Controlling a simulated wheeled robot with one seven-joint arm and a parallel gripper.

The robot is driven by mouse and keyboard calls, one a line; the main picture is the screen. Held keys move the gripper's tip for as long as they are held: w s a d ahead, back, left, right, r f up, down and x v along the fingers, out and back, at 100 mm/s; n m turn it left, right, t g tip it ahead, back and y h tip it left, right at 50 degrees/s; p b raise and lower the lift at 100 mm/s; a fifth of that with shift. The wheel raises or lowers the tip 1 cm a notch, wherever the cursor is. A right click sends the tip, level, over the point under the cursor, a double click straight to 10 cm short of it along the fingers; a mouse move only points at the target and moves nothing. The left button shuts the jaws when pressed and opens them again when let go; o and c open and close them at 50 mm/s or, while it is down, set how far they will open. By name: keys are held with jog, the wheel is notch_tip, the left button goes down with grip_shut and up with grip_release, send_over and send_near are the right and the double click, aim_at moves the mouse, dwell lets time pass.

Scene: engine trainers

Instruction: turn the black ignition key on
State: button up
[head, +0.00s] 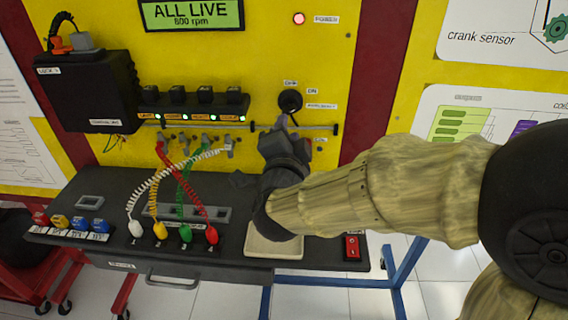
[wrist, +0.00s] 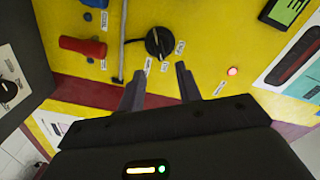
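The black ignition key (head: 290,100) is a round black switch on the yellow panel, with small OFF and ON labels around its upper right. It also shows in the wrist view (wrist: 158,43), with a ridge across its face; I cannot tell surely which label it points to. My gripper (head: 282,126) is just below the key in the head view. In the wrist view its two dark fingers (wrist: 160,82) are apart with nothing between them. The key lies beyond the fingertips, roughly centred on the gap, and a strip of yellow panel shows between.
A display (head: 192,14) reads "ALL LIVE 800 rpm". A thin metal rail (head: 318,127) runs just below the key. A red handle (wrist: 82,46) sticks out nearby. Coiled leads (head: 180,180) hang left of my arm. A pale tray (head: 275,247) and red switch (head: 352,247) are on the bench below.

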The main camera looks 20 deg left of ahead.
jog(key=v, duration=0.9)
jog(key=shift+s+d+b, duration=0.15)
jog(key=shift+s+b, duration=0.1)
jog(key=shift+b, duration=0.15)
